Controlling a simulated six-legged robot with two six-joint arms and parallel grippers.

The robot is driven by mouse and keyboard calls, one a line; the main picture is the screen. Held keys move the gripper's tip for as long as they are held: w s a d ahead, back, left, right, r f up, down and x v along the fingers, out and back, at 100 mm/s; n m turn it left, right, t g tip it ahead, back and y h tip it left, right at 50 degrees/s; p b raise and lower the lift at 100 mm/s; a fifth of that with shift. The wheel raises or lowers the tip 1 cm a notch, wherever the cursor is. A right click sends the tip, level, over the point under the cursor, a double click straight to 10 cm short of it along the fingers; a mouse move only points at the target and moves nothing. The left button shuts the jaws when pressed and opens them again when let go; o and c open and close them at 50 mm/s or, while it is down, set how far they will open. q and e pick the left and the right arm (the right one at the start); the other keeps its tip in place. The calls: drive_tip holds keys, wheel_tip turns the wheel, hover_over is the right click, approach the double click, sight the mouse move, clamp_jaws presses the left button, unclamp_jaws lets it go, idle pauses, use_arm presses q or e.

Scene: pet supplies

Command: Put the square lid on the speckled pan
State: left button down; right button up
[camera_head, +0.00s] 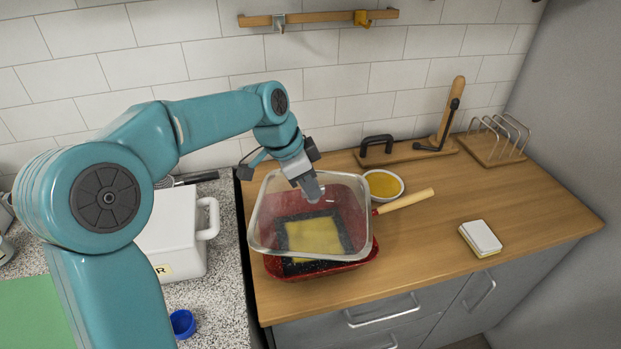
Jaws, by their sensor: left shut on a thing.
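The square lid (262,210) is clear glass with a pale rim, in the middle of the head view. My left gripper (312,192) is shut on the lid from above. The speckled pan (352,264) is red outside, with a dark interior and something yellow in it, seen through the glass. Its wooden handle (405,201) points right. The lid is over the pan, a little tilted and shifted toward the back left. I cannot tell whether lid and pan touch. My right gripper is out of view.
A bowl of yellow contents (383,185) stands right behind the pan. A sponge (481,237) lies on the wooden counter (440,260) at the right. A toast rack (493,140) stands at the back right, and a white canister (172,235) stands left.

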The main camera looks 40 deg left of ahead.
use_arm(q)
drive_tip(key=shift+w+f, duration=0.25)
drive_tip(key=shift+w, duration=0.15)
drive_tip(key=shift+s+f+b, duration=0.4)
drive_tip(key=shift+f+b, duration=0.15)
drive_tip(key=shift+b, duration=0.2)
drive_tip(key=shift+w+f+b, duration=0.15)
drive_tip(key=shift+f+b, duration=0.3)
drive_tip(key=shift+f, duration=0.2)
drive_tip(key=shift+w+f+b, duration=0.15)
drive_tip(key=shift+f+b, duration=0.25)
drive_tip(key=shift+f, duration=0.35)
drive_tip(key=shift+s, duration=0.2)
drive_tip(key=shift+w, duration=0.15)
drive_tip(key=shift+b, duration=0.3)
